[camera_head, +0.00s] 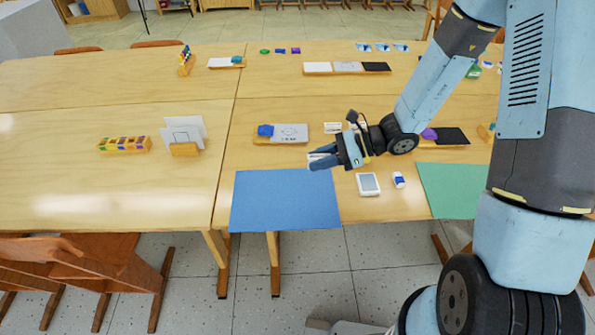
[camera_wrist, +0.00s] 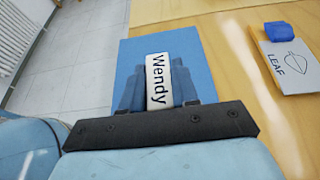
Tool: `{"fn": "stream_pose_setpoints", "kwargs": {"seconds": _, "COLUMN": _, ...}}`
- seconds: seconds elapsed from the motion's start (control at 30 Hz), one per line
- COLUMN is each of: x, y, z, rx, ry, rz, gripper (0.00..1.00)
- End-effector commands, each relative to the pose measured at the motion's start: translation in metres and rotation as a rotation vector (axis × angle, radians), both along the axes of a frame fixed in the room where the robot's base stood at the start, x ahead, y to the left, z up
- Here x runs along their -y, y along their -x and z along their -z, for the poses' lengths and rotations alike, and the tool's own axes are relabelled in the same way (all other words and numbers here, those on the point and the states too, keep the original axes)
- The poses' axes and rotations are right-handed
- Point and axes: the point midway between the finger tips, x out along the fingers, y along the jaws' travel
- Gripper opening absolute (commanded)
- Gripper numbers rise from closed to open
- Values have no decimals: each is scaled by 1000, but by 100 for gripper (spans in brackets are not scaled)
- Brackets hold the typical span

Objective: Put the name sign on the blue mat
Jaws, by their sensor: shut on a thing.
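The name sign (camera_wrist: 157,81) is a white plate reading "Wendy", seen between my fingers in the wrist view. My gripper (camera_head: 318,161) is shut on the sign; in the head view only a small white part of the sign shows by the fingertips. The blue mat (camera_head: 284,203) lies flat at the front edge of the table. My gripper is just above and beyond the mat's back right corner in the head view. In the wrist view the blue mat (camera_wrist: 133,50) lies behind the sign and the fingers. How high the sign is above it I cannot tell.
A white-framed tablet-like thing (camera_head: 369,184) and a small blue-and-white item (camera_head: 399,180) lie right of the mat. A green mat (camera_head: 449,190) is farther right. A LEAF card (camera_head: 291,133) with a blue block lies behind.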

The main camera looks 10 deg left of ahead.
Motion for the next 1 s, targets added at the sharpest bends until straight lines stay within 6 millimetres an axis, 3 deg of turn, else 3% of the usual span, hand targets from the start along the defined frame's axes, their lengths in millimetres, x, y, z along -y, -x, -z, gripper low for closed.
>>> {"fn": "stream_pose_setpoints", "kwargs": {"seconds": 0.13, "x": -23, "y": -19, "z": 14, "rx": 0, "ry": 0, "rz": 1, "gripper": 0}}
{"fn": "stream_pose_setpoints", "kwargs": {"seconds": 0.4, "x": -45, "y": -41, "z": 51, "rx": -1, "ry": 0, "rz": 6, "gripper": 0}}
{"fn": "stream_pose_setpoints", "kwargs": {"seconds": 0.77, "x": -57, "y": -51, "z": 71, "rx": 0, "ry": 1, "rz": 5, "gripper": 0}}
{"fn": "stream_pose_setpoints", "kwargs": {"seconds": 1.0, "x": -59, "y": -53, "z": 98, "rx": -4, "ry": 1, "rz": 7, "gripper": 0}}
